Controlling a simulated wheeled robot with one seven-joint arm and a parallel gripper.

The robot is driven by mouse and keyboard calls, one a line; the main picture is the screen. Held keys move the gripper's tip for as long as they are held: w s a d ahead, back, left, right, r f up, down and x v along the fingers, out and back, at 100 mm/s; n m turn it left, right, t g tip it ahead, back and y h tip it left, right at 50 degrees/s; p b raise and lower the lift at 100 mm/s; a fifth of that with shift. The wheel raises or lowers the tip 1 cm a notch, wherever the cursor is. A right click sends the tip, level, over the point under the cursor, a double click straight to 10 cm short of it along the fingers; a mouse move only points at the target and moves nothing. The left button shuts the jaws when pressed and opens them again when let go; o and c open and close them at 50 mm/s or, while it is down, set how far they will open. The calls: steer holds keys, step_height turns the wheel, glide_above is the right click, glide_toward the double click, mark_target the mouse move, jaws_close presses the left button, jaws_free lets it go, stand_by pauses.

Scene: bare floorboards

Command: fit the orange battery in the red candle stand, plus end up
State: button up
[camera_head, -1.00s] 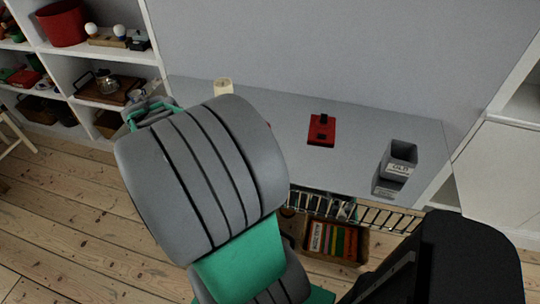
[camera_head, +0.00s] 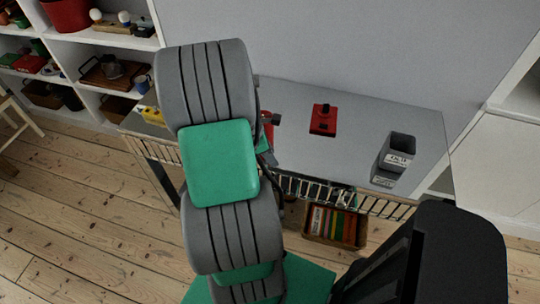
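A flat red block with a dark upright piece on top (camera_head: 322,119) lies on the grey table; I cannot tell for sure whether it is the candle stand. A second red part (camera_head: 268,117) shows just right of my arm, mostly covered; I cannot tell what it belongs to. I cannot make out the orange battery. My gripper is hidden behind my own grey and green arm links, which cover the left middle of the table.
A grey open box with a white label (camera_head: 400,150) stands at the table's right end. A yellow thing (camera_head: 152,115) lies at the left end. A wire rack (camera_head: 330,193) runs along the front edge, above a crate of books (camera_head: 335,227). Table between red block and grey box is clear.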

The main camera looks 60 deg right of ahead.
steer(key=shift+c, duration=0.6)
jaws_close()
steer(key=shift+r, duration=0.1)
